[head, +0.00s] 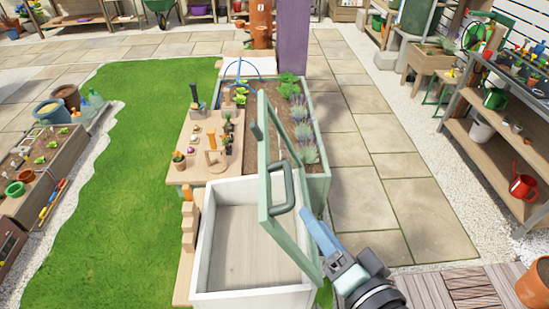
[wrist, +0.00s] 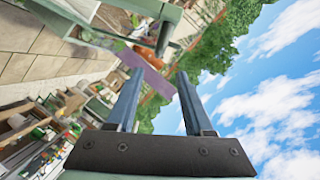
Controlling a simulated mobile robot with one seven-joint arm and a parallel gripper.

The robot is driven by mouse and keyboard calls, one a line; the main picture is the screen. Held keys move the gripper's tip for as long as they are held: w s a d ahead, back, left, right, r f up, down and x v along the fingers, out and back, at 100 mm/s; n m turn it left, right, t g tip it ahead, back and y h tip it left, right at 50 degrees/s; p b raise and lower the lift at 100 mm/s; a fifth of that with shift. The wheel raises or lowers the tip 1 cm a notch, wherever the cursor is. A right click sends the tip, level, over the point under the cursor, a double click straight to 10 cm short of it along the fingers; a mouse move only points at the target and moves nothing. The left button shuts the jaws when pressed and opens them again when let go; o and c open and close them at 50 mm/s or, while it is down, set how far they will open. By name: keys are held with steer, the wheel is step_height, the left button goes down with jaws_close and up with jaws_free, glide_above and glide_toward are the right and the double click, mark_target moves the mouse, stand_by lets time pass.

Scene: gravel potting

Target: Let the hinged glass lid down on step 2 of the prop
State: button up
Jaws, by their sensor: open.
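The lid (head: 264,165), a pale green frame with a glass pane, stands steeply raised over the white wooden box (head: 196,262). A dark green loop handle (head: 287,188) sticks out from its face. The prop (head: 188,225), a stepped light wooden piece, stands at the box's left side, and the lid is clear of it. My gripper (head: 314,228) is at the lid's right, below and right of the handle. In the wrist view my gripper (wrist: 157,95) is open with nothing between its fingers. The pale green frame (wrist: 72,18) and dark handle (wrist: 164,38) appear beyond the fingertips.
A planter (head: 318,170) with lavender lies behind the box. A wooden table (head: 205,172) with small pots and tools stands at the back left. A purple post (head: 292,40) rises behind. Paving (head: 385,180) on the right and lawn (head: 110,200) on the left are open.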

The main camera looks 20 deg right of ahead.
mark_target(289, 182)
steer(key=p+x, duration=0.3)
steer(key=x, duration=0.9)
steer(key=shift+w+f+p, duration=0.15)
steer(key=shift+w+p, duration=0.1)
steer(key=shift+p, duration=0.15)
steer(key=shift+d, duration=0.1)
jaws_close()
stand_by(0.9)
